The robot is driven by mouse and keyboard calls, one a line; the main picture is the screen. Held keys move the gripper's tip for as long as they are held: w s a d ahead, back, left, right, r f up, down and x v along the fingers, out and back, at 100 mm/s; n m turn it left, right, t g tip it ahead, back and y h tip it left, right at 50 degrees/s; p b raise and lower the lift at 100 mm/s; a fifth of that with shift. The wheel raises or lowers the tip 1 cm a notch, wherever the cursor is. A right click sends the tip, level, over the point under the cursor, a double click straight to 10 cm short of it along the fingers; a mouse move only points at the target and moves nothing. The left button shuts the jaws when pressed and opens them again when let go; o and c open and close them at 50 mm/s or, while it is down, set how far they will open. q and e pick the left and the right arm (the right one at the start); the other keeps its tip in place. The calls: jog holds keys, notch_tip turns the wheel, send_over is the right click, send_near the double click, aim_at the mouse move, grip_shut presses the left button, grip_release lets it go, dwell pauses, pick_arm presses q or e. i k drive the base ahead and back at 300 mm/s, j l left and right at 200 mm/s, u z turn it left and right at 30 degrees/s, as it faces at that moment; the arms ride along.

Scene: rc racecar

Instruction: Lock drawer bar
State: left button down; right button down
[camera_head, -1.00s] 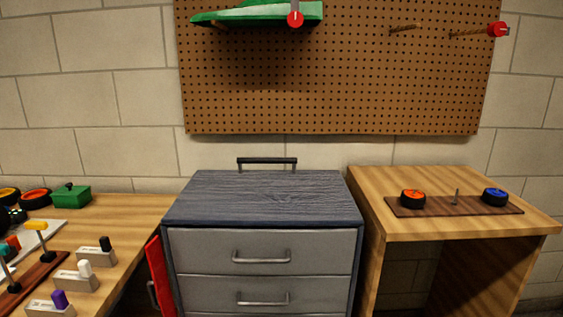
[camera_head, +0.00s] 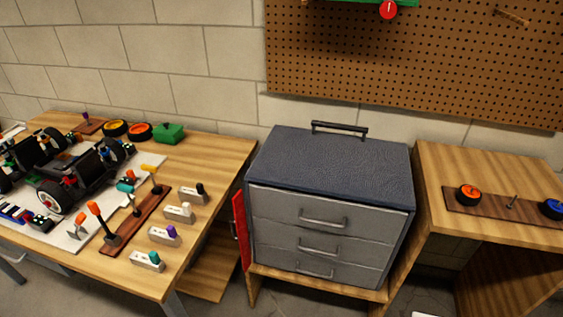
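The grey drawer cabinet (camera_head: 326,238) stands on a low wooden stand, right of the middle. Its three drawers look closed, each with a metal handle; the top handle (camera_head: 323,222) is the clearest. The red bar (camera_head: 240,230) stands out along the cabinet's left front edge, swung to the side and not across the drawer fronts. A dark handle is on it. A black carrying handle (camera_head: 340,128) is on the cabinet's dark top. Neither of my grippers is in view.
A wooden workbench (camera_head: 219,159) at left holds a car chassis (camera_head: 84,168), a tool rack (camera_head: 137,222), wheels and several small labelled blocks. A wooden table (camera_head: 449,168) at right holds a board with two wheels. A pegboard (camera_head: 420,60) hangs above. Floor shows at the bottom.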

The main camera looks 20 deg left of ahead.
aim_at(240, 221)
jog(key=j+z, duration=0.2)
jog(key=j, duration=0.45)
jog(key=j+z, duration=0.2)
jog(key=j, duration=0.4)
jog(key=j+z, duration=0.2)
jog(key=j, duration=0.45)
jog(key=j+z, duration=0.2)
jog(key=j, duration=0.45)
jog(key=k+j+z, duration=0.2)
jog(key=j, duration=0.4)
